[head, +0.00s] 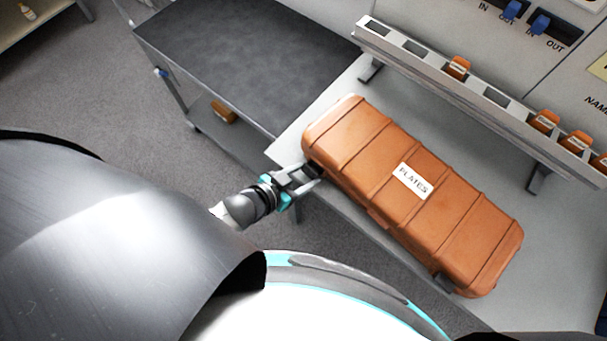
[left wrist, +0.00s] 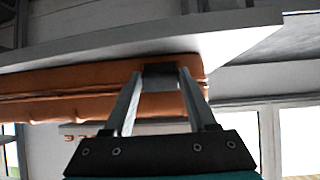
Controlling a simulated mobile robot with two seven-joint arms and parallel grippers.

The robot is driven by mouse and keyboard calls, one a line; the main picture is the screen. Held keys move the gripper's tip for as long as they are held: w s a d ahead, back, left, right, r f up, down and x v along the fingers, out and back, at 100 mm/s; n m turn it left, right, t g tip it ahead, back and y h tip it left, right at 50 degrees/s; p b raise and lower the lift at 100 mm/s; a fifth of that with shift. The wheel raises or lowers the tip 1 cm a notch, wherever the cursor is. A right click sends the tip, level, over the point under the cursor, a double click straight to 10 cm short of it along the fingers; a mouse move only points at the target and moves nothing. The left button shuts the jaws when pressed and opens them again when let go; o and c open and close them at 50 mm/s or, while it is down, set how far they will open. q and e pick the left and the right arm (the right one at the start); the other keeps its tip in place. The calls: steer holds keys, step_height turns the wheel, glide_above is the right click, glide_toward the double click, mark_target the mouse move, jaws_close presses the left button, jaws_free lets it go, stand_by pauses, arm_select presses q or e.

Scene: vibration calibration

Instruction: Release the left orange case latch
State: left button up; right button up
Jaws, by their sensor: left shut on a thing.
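The orange case (head: 375,135), labelled PLATES, lies closed on a light table. Its left latch (left wrist: 160,70) is a dark block on the case's front side, seen between my left fingers in the left wrist view. My left gripper (head: 313,174) is at the case's left front, its fingers shut on this latch; it also shows in the left wrist view (left wrist: 161,76). In the head view the fingertips and latch overlap, so the latch's exact position is hard to tell. Another dark latch (head: 443,283) sits near the case's right front. My right gripper is not in view.
The light table (head: 345,205) has its front edge close to my left gripper. A dark-topped cart (head: 240,55) stands to the left. A slotted rail (head: 490,97) with several small orange pieces runs behind the case. Floor is open at far left.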

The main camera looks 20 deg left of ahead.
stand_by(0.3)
arm_select(q)
steer(key=o, duration=1.4)
steer(key=shift+c, duration=0.2)
steer(key=p+v, duration=0.2)
steer(key=v, duration=1.3)
steer(key=shift+p, duration=0.3)
steer(key=shift+s+d+r, duration=0.1)
